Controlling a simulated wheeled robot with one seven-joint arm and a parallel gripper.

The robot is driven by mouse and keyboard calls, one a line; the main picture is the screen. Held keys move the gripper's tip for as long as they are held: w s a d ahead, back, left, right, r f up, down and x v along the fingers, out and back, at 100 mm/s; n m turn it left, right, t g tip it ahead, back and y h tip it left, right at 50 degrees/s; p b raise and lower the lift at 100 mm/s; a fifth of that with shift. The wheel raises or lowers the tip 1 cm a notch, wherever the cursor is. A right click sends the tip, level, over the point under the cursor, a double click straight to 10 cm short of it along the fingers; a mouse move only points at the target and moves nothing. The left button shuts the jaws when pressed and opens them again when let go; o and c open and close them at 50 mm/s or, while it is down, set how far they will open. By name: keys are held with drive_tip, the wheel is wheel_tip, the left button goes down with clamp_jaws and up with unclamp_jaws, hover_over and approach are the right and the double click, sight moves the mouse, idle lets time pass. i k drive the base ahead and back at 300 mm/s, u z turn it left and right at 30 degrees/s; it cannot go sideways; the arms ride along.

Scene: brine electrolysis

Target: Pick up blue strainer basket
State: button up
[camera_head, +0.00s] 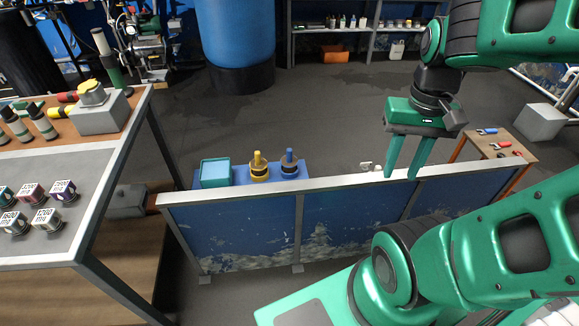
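A dark, round thing with an upright blue handle, seemingly the blue strainer basket (289,163), stands on a blue surface behind the low blue partition. The partition's top rail hides its base. Just left of it stands a similar yellow basket (259,168). My gripper (402,175) is well to the right of the blue basket, pointing down near the partition's rail. Its two green fingers are apart with nothing visible between them.
The partition (330,228) with its pale top rail crosses the middle. A teal bin (215,173) stands left of the yellow basket. A table (50,190) with labelled cubes is at left. A small wooden table (497,150) is at right. The floor behind is largely clear.

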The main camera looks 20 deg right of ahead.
sight(288, 162)
drive_tip(key=u, duration=0.05)
drive_tip(key=i, duration=1)
drive_tip(key=z, duration=0.1)
